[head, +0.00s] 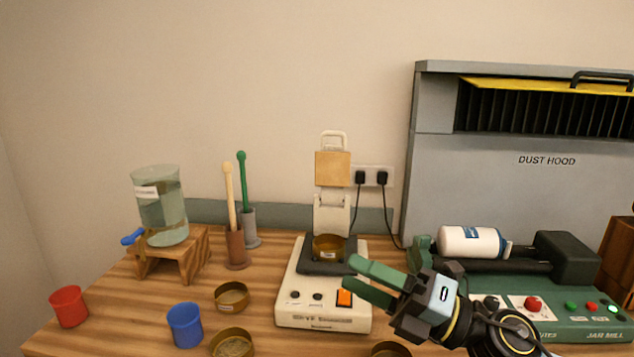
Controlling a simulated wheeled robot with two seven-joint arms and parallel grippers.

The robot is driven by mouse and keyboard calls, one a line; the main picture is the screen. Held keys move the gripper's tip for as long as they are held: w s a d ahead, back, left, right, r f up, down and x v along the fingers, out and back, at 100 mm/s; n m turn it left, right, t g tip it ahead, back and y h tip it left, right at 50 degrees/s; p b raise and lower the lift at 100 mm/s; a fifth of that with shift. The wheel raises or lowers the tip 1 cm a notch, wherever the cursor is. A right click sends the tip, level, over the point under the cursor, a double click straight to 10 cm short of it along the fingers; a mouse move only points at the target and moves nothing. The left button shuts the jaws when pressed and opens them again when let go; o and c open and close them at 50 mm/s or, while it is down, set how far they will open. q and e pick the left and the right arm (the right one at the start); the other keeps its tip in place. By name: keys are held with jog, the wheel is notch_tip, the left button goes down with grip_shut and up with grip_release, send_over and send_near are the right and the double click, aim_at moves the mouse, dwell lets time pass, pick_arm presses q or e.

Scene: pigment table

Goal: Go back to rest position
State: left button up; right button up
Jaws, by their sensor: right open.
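My right gripper (364,281) comes in from the lower right. Its two green fingers are open with nothing between them, beside the right front of the white machine (320,318). The machine's raised lid shows a wooden block (332,169) with a pale handle. A small brass dish (328,247) sits on the machine's dark plate, left of and beyond my fingertips. My left gripper is not in view.
A jar mill (580,329) bearing a white jar (470,242) stands right, before the grey dust hood (510,185). Left are a water dispenser (163,205), red cup (69,306), blue cup (185,325) and brass dishes (231,297). Wooden table (110,312) shows free room between them.

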jog(key=w+d+f+m+t+h, duration=0.1)
jog(key=d+f+m+t+h, duration=0.2)
jog(key=m, duration=0.4)
jog(key=w+d+f+m+t+h, duration=0.1)
jog(key=d+m+t+h, duration=0.2)
jog(key=m+t+h, duration=0.3)
jog(key=d+f+m+t+h, duration=0.1)
jog(key=d+m+t+h, duration=0.25)
jog(key=m, duration=0.55)
jog(key=s+d+f+m+g+h, duration=0.3)
jog(key=f+m+h, duration=0.1)
jog(key=f, duration=0.3)
jog(key=s+d+f+m+g+h, duration=0.2)
jog(key=f+m+g+h, duration=0.15)
jog(key=f, duration=0.25)
jog(key=s+f+m+g, duration=0.3)
jog(key=s+f+g, duration=0.25)
jog(key=s, duration=0.45)
jog(key=s+f+m+g, duration=0.2)
jog(key=s+f+g, duration=0.4)
jog(key=s, duration=0.4)
notch_tip(320, 180, down, 27)
jog(key=s+d, duration=0.1)
jog(key=s, duration=0.1)
jog(key=s+d+f+g, duration=0.1)
jog(key=s+d+f, duration=0.2)
jog(key=s+f, duration=1.1)
jog(key=shift+s+g+y, duration=0.3)
jog(key=shift+s+g, duration=0.05)
jog(key=shift+s, duration=0.7)
